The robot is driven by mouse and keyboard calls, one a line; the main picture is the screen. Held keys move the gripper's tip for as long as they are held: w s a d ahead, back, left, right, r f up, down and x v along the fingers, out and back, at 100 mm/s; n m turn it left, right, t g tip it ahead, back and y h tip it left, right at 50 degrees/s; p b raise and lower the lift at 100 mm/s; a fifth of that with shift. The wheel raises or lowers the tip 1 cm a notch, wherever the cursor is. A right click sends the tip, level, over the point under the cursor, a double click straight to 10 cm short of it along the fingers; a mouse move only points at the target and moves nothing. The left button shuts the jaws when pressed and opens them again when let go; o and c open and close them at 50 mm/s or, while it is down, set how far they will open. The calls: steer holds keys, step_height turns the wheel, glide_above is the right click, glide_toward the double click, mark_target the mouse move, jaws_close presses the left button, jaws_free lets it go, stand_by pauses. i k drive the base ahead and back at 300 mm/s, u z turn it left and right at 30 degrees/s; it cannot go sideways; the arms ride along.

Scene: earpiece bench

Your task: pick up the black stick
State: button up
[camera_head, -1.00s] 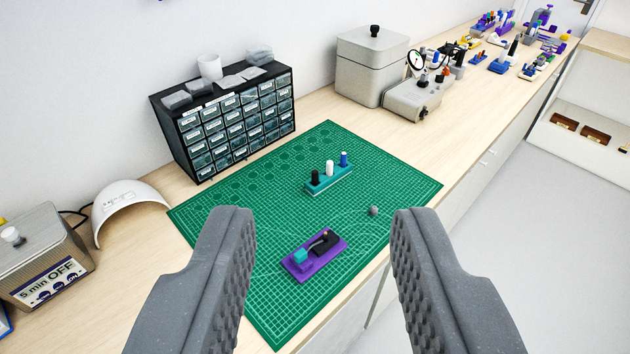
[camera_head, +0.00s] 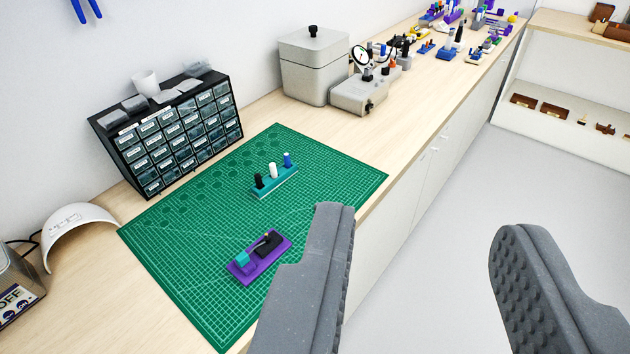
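The black stick (camera_head: 259,182) stands upright at the left end of a small teal holder (camera_head: 275,186) on the green cutting mat (camera_head: 190,222). A white stick (camera_head: 273,170) and a blue stick (camera_head: 287,160) stand beside it in the same holder. My gripper (camera_head: 422,235) is open and empty, with its fingers wide apart. It is to the right of the holder in the picture, with the floor showing between the fingers. The left finger covers the mat's front right part.
A purple block with teal and black parts (camera_head: 246,270) lies on the mat, in front of the holder. A drawer cabinet (camera_head: 170,140) stands behind the mat. A grey box (camera_head: 315,70) and a dial gauge device (camera_head: 362,92) stand further back. The mat around the holder is clear.

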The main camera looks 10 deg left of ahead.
mark_target(259, 182)
steer(key=z, duration=1.4)
steer(key=i, duration=2.3)
steer(key=u, duration=3.35)
steer(key=i, duration=0.25)
steer(key=u, duration=0.65)
